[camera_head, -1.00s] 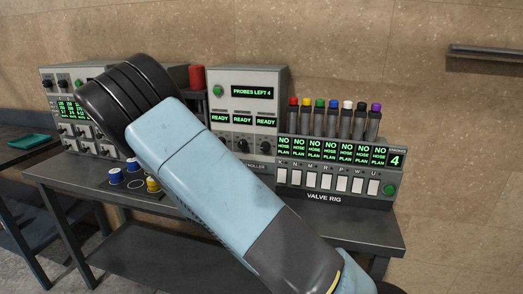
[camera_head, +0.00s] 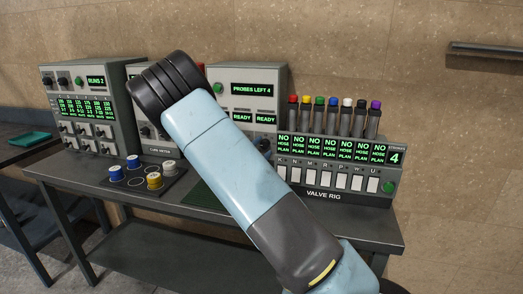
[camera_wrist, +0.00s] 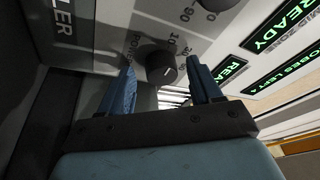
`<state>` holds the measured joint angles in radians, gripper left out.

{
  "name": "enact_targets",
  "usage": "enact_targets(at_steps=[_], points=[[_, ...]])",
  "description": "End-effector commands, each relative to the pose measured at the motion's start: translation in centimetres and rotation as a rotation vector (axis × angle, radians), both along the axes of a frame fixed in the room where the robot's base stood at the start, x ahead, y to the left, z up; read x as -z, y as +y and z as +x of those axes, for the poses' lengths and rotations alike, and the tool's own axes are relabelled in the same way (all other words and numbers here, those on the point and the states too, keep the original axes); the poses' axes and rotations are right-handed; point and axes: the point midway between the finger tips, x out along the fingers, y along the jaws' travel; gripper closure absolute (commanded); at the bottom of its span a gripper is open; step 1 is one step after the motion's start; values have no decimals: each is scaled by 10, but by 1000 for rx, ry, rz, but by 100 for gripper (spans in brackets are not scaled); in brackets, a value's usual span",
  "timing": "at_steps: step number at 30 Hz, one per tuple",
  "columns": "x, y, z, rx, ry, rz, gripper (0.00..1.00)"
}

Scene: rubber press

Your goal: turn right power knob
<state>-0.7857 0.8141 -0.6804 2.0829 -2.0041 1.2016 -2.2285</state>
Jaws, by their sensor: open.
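A dark round knob (camera_wrist: 160,68) with a light pointer mark shows in the wrist view, on the grey panel with a printed number scale; it is the rightmost knob seen on the controller. My gripper (camera_wrist: 167,85) is open, its two blue fingers on either side of the knob's near end. I cannot tell whether either finger touches it. A second knob (camera_wrist: 213,4) is at the top edge. In the head view the controller (camera_head: 246,76) is partly covered by my arm, which hides most of its knobs and my gripper.
The valve rig (camera_head: 325,194), with several coloured-cap tubes, stands right of the controller. A small tray with several spools (camera_head: 116,173) lies on the table (camera_head: 90,188) to the left. A grey panel box (camera_head: 85,75) stands at the far left.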

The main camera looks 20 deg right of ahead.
Motion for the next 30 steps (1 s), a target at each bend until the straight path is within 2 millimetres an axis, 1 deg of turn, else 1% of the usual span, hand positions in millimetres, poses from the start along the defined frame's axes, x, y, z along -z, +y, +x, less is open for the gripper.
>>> enact_targets(at_steps=[8, 25, 30], points=[[0, 0, 0, 0, 0, 0, 37], [1, 0, 0, 0, 1, 1, 92], [1, 0, 0, 0, -1, 7, 92]])
